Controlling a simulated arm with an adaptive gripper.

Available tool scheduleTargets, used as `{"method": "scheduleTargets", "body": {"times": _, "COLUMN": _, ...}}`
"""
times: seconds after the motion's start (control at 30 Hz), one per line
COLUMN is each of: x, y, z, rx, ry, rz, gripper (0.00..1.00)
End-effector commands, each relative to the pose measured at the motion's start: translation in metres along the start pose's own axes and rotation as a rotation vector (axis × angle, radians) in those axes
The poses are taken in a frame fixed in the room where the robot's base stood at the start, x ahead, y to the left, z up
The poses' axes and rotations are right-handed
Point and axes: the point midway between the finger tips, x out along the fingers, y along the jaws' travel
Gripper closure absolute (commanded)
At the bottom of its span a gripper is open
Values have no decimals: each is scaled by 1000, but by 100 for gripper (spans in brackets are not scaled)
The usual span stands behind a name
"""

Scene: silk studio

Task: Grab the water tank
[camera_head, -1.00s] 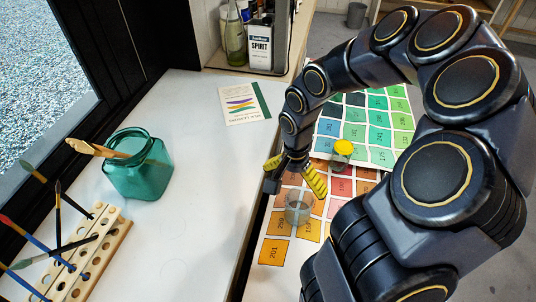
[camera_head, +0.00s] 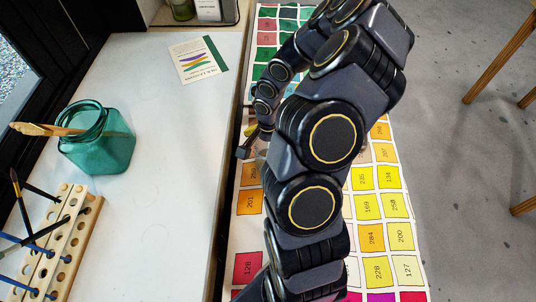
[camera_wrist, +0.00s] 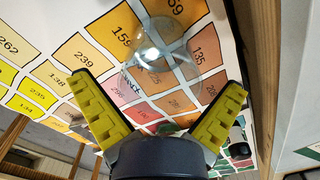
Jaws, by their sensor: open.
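A clear, round, see-through container, which looks like the water tank (camera_wrist: 150,62), sits on the printed colour chart in the wrist view. It lies ahead of and between the two yellow-padded fingers of my gripper (camera_wrist: 158,88). The fingers are spread wide and I see nothing held in them. In the head view my gripper (camera_head: 248,143) is small and mostly hidden behind my arm, over the chart beside the white table's edge. I cannot make out the clear container in that view.
The colour chart (camera_head: 370,207) has numbered squares. On the white table (camera_head: 180,170) at left stand a teal jar (camera_head: 100,153) with a wooden tool, a wooden brush rack (camera_head: 75,240) and a leaflet (camera_head: 198,60). Wooden legs (camera_head: 500,60) stand on the grey floor at right.

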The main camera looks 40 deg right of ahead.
Motion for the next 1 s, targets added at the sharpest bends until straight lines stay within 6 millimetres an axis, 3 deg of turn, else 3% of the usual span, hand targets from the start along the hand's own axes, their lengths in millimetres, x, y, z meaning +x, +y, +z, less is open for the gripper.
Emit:
{"method": "scheduleTargets", "body": {"times": 0.23, "x": 1, "y": 0, "z": 0, "rx": 0, "ry": 1, "rz": 0, "gripper": 0}}
{"method": "scheduleTargets", "body": {"times": 0.37, "x": 1, "y": 0, "z": 0, "rx": 0, "ry": 1, "rz": 0, "gripper": 55}}
{"method": "scheduleTargets", "body": {"times": 1.0, "x": -4, "y": 0, "z": 0, "rx": 1, "ry": 2, "rz": -2, "gripper": 58}}
